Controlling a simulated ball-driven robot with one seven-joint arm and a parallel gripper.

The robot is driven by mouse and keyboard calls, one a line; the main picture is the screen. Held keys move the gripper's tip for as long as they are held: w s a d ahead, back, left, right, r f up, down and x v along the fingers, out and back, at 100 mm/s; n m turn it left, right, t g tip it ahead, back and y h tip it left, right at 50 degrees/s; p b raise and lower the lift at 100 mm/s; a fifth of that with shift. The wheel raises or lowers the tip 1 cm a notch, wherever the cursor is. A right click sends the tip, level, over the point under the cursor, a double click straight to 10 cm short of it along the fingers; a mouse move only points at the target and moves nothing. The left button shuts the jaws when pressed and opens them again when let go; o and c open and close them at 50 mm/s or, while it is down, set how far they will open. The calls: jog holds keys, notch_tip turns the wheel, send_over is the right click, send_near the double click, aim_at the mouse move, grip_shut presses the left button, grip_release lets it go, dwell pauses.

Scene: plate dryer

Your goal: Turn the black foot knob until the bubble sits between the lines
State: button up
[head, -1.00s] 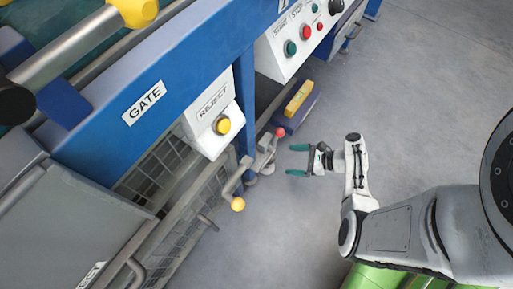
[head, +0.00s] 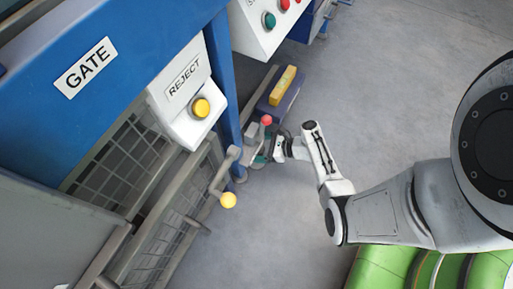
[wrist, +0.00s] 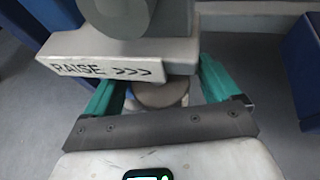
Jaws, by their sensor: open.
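My gripper (head: 262,156) is low beside the foot of the blue machine leg (head: 226,90), partly hidden by levers in the head view. In the wrist view, its two teal fingers (wrist: 160,82) are open, one on each side of a short round grey-brown part (wrist: 160,94). This part sits below a pale plate (wrist: 118,66) marked RAISE with arrows. It may be the foot knob, but it does not look clearly black; I cannot tell whether the fingers touch it. A grey cylinder (wrist: 130,14) rises above the plate. No bubble or lines can be made out.
The REJECT box (head: 185,95) overhangs at left. Open floor (head: 375,105) lies to the right.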

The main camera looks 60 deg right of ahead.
jog(key=shift+w, duration=0.25)
jog(key=shift+c, duration=0.5)
jog(key=shift+f, duration=0.1)
jog(key=c, duration=0.9)
jog(key=shift+n+g+y, duration=0.5)
jog(key=shift+n+y, duration=0.5)
jog(key=shift+a+n+g+y, duration=0.1)
jog(key=shift+n+g+y, duration=0.2)
jog(key=shift+n+y, duration=0.25)
jog(key=o, duration=1)
jog(key=shift+s, duration=0.1)
